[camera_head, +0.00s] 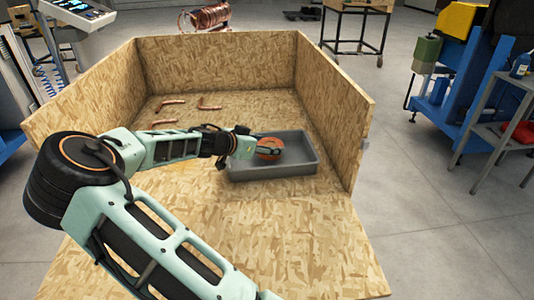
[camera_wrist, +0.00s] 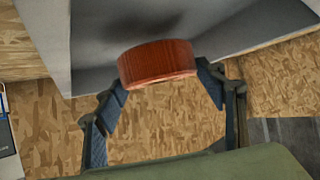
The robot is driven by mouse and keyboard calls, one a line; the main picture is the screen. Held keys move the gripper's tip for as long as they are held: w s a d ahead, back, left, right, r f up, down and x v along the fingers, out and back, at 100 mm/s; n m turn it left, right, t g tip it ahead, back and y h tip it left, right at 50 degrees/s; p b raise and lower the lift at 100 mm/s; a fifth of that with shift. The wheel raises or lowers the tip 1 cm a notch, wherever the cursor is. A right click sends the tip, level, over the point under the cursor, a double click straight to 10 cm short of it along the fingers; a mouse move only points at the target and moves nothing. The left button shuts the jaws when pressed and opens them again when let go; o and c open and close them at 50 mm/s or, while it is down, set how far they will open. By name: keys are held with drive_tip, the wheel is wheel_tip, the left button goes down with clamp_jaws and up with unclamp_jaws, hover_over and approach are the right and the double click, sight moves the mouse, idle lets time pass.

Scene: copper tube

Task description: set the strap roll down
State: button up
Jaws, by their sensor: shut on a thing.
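The strap roll (camera_head: 269,148) is a round orange-red roll. In the head view it is at the left part of a grey tray (camera_head: 275,172), over or inside it; I cannot tell whether it touches the tray floor. My gripper (camera_head: 268,152) is at the roll. In the wrist view the roll (camera_wrist: 157,64) sits between the two fingertips of my gripper (camera_wrist: 158,80), which are shut on it. The grey tray's surface (camera_wrist: 105,55) shows behind the roll, with a dark shadow on it.
The tray stands on a chipboard surface with chipboard walls (camera_head: 335,110) at the back and sides. Several bent copper tube pieces (camera_head: 173,102) lie at the back left. A copper coil (camera_head: 210,16) stands beyond the back wall. The front of the board is clear to the right of my arm.

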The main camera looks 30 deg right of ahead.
wheel_tip(320, 180, down, 3)
drive_tip(key=shift+r, duration=0.1)
drive_tip(key=o, duration=1.4)
drive_tip(key=shift+s, duration=0.1)
drive_tip(key=p+v, duration=0.1)
drive_tip(key=v, duration=1.1)
drive_tip(key=shift+a, duration=0.1)
drive_tip(key=shift+p, duration=0.3)
